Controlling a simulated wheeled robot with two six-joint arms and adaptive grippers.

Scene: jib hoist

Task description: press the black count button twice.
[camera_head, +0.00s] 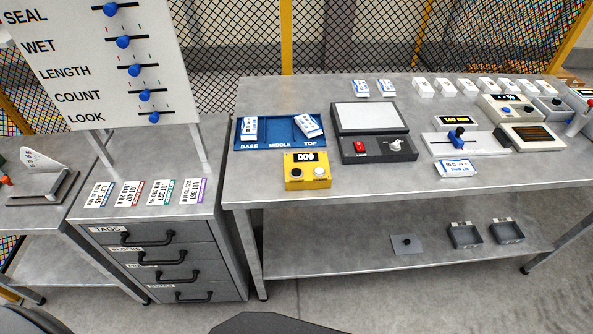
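A yellow counter box (307,181) stands near the front edge of the metal table. Its dark display (306,158) reads 000. On its top face, a black round button (295,174) sits at the left and a white round button (320,172) at the right. Nothing touches either button. Neither of my grippers shows in the head view, so I cannot see whether they are open or shut.
A blue tray (277,145) marked BASE, MIDDLE and TOP lies behind the counter. A light panel device (378,148) with a red switch stands right of it. A drawer cabinet (150,236) is to the left. Bare tabletop (262,187) lies left of the counter.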

